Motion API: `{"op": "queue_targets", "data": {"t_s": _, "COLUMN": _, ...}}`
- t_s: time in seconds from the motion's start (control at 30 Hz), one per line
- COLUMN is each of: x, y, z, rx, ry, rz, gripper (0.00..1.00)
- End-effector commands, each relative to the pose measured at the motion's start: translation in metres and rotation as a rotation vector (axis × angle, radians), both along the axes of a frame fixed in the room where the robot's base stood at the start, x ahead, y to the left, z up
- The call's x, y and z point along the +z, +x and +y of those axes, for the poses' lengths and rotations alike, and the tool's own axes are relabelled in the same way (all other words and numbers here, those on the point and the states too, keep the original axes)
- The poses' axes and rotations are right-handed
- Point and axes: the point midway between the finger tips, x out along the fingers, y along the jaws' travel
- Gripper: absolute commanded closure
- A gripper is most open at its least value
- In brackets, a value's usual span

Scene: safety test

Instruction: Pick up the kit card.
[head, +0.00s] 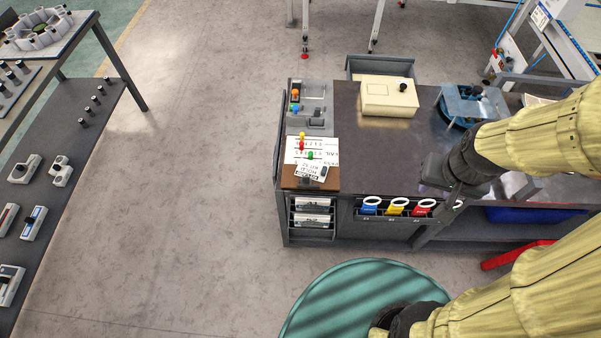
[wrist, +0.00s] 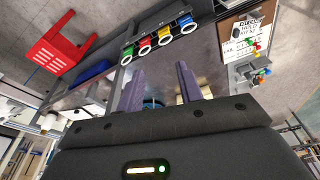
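A white card with printed text, probably the kit card (head: 308,172), lies on a brown board (head: 290,183) at the bench's left front corner. Its small print is hard to read. In the wrist view the card (wrist: 249,30) shows at the top right, out past the fingers. My gripper (head: 445,185) is right of the card, over the bench's front part. In the wrist view its two purple fingers (wrist: 160,85) are apart with nothing held between them.
Coloured ring-handled items (head: 397,207) hang along the bench front. A cream box (head: 389,96) and a blue fixture (head: 468,104) stand further back. A grey switch unit (head: 313,105) is behind the sheet. The dark bench top (head: 375,155) between card and gripper is clear.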

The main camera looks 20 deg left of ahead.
Motion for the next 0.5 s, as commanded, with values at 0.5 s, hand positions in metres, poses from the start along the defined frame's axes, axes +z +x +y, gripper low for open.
{"op": "queue_targets", "data": {"t_s": 0.5, "x": -0.0062, "y": 0.001, "z": 0.0001, "rx": -0.024, "ry": 0.011, "rz": 0.016, "gripper": 0.47}}
